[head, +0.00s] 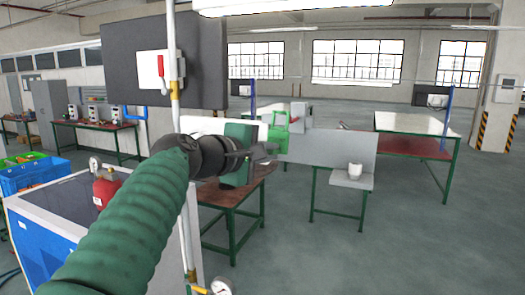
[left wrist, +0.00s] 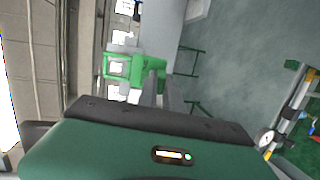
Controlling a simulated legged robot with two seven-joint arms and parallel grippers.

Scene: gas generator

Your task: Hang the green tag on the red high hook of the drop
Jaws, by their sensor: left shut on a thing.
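The green tag (head: 279,132) has a square opening and stands up from the tips of my left gripper (head: 270,150). The left gripper is shut on its lower part. In the left wrist view the green tag (left wrist: 130,69) shows past the dark gripper body, with its opening clear. The drop is a vertical pipe (head: 175,60) with yellow parts, left of the gripper. A red hook-like part (head: 160,66) shows high beside it, in front of a white box. The tag is to the right of this part and lower in the picture, well apart. My right gripper is not in view.
A dark panel (head: 205,60) stands behind the pipe. A blue hook-like part (head: 137,112) is below the white box (head: 150,76). A red cylinder (head: 105,188) is at left. The floor at right is open.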

